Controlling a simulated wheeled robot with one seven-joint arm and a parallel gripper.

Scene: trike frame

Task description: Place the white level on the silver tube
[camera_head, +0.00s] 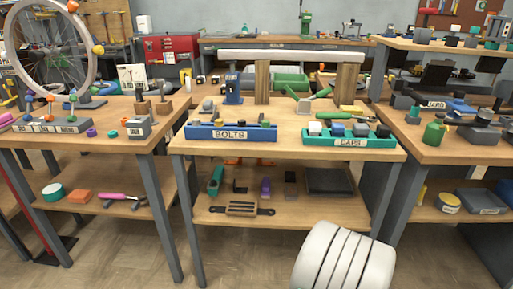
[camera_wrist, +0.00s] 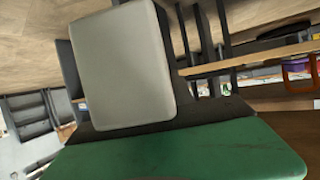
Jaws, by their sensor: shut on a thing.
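The silver tube (camera_head: 303,56) lies level across the tops of two upright wooden blocks (camera_head: 262,82) on the middle bench. I make out no white level on that bench. In the wrist view a pale grey-white block (camera_wrist: 118,65) with rounded corners fills the upper left and middle, very close to the camera; it looks like the white level held by my gripper. A dark strip and a scratched green surface (camera_wrist: 190,152) lie below it; I cannot tell what they belong to. My fingertips are not clearly seen, and my gripper does not show in the head view.
A blue BOLTS tray (camera_head: 231,134) and a green CAPS tray (camera_head: 350,141) line the middle bench's front edge. Its lower shelf (camera_head: 290,212) holds several tools. Benches with parts stand on both sides. Bare floor lies in front.

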